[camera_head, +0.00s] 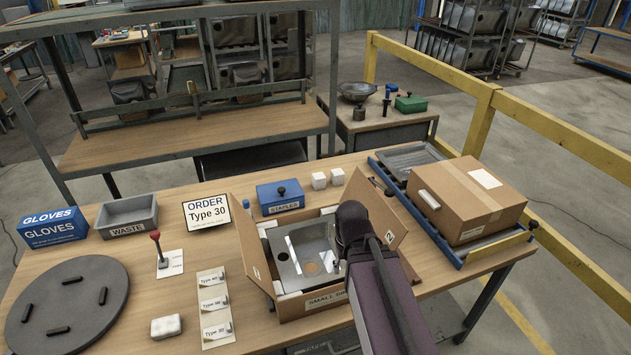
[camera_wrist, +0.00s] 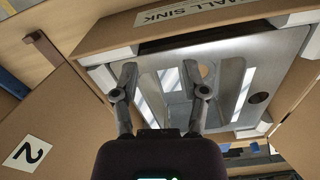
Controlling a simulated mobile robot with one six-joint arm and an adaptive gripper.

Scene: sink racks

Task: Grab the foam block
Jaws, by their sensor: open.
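Two small white blocks that look like foam (camera_head: 318,180) (camera_head: 337,176) stand side by side on the table behind the open carton. A flatter white block (camera_head: 166,326) lies at the table's front left. I cannot tell which one is the task's block. White corner pieces (camera_wrist: 104,80) sit around the metal sink (camera_wrist: 262,75) in the carton. My gripper (camera_wrist: 167,75) is open above the sink, with nothing visible between its fingers. In the head view my arm hides the fingertips and part of the carton.
The open carton (camera_head: 306,306) has raised flaps around my gripper. A closed box (camera_head: 466,199) stands on the right rack.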

